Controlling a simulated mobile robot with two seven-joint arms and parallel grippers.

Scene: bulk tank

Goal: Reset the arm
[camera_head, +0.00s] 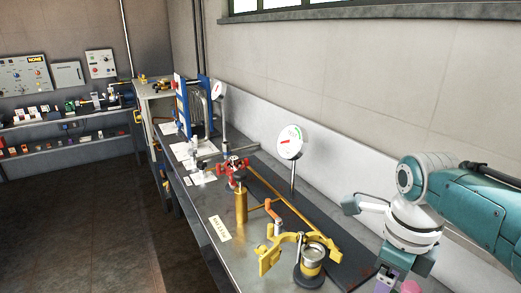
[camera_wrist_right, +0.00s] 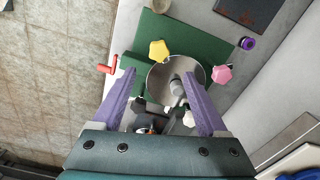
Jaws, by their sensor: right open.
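My right arm comes in from the right in the head view, bent over the front right of the workbench (camera_head: 215,205). In the right wrist view my right gripper (camera_wrist_right: 159,73) has its two purple fingers spread wide apart, with nothing held between them. Below and between the fingers is a round metal bowl-like part (camera_wrist_right: 160,75) on a green plate (camera_wrist_right: 185,35). Yellow (camera_wrist_right: 158,51) and pink (camera_wrist_right: 222,74) star knobs and a white knob (camera_wrist_right: 189,119) stand around it. The fingers appear above these; contact cannot be told. My left gripper is in neither view.
A yellow clamp fixture with a metal cup (camera_head: 313,253), a brass post (camera_head: 241,207), a red valve (camera_head: 233,166) and a dial gauge (camera_head: 290,142) stand on the bench. A red crank (camera_wrist_right: 106,69) is beside the bowl. The floor (camera_head: 85,215) to the left is clear.

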